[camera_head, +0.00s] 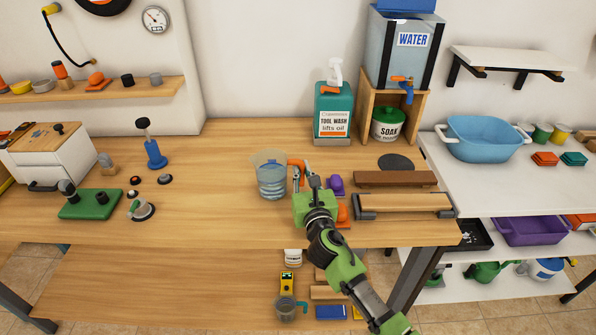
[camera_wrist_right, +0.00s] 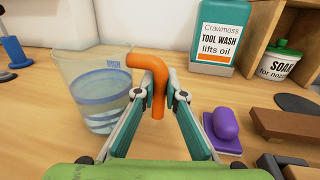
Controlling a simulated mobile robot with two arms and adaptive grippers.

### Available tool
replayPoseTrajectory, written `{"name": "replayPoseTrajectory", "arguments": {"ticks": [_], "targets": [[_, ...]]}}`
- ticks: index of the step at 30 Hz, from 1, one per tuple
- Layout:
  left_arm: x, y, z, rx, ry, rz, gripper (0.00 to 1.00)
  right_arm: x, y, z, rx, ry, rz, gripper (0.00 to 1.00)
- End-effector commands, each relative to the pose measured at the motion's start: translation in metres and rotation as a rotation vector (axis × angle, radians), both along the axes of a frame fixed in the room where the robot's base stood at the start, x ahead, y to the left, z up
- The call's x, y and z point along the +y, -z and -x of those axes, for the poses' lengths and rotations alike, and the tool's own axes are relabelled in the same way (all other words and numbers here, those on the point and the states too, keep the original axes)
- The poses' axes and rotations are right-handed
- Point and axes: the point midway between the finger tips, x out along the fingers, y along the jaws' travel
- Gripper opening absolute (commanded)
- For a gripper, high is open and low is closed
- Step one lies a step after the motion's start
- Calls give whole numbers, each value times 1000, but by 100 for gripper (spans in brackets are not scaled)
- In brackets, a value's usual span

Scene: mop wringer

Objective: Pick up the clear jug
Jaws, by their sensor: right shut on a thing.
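The clear jug (camera_head: 271,176) has an orange handle and water inside. It is upright over the wooden bench, and I cannot tell whether its base touches the bench. My right gripper (camera_head: 299,174) is shut on the orange handle, on the jug's right side. In the right wrist view the jug (camera_wrist_right: 90,95) is at the left, and the handle (camera_wrist_right: 157,97) is between the fingers of the gripper (camera_wrist_right: 160,95). My left gripper is not in view.
A green tool wash bottle (camera_head: 333,112) stands behind. A water tank (camera_head: 402,55) sits on a wooden stand with a soak pot (camera_head: 387,123). A purple object (camera_head: 335,184) and brown blocks (camera_head: 395,179) lie to the right.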

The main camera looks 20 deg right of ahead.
Motion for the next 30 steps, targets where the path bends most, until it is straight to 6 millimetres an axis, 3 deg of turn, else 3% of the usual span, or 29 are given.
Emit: {"name": "replayPoseTrajectory", "arguments": {"ticks": [11,30], "targets": [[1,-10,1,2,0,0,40,0,-34,0,-7,-3,2,0],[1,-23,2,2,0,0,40,14,-94,60,-5,-3,-1,0]]}}
